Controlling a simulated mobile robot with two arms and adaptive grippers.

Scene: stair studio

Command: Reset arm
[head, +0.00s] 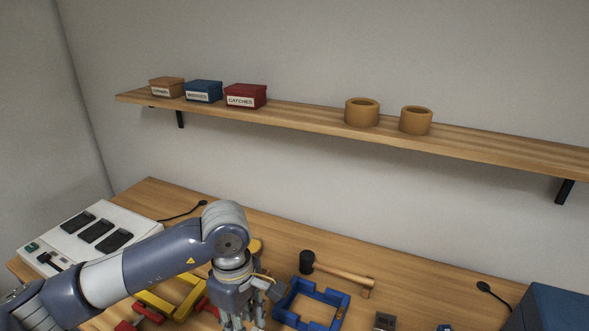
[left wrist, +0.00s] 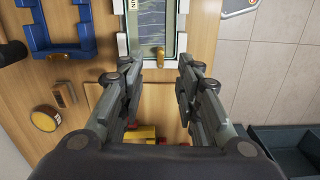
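My left arm comes in from the left in the head view, and its grey-blue gripper (head: 242,318) points down over the workbench (head: 420,282). In the left wrist view the left gripper (left wrist: 160,72) has its two fingers apart, with nothing seen between them. Beyond the fingertips lies a white-edged frame with a grey-green panel (left wrist: 157,28). A small brass-coloured piece (left wrist: 158,54) is at its near edge. My right gripper is not in view.
A blue frame (head: 309,305), a mallet (head: 338,276) and a yellow frame (head: 172,302) lie near the left gripper. A white console (head: 75,240) is at left, a blue box (head: 550,308) at right. Above, a wall shelf (head: 300,117) holds three labelled boxes and two round wooden pots.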

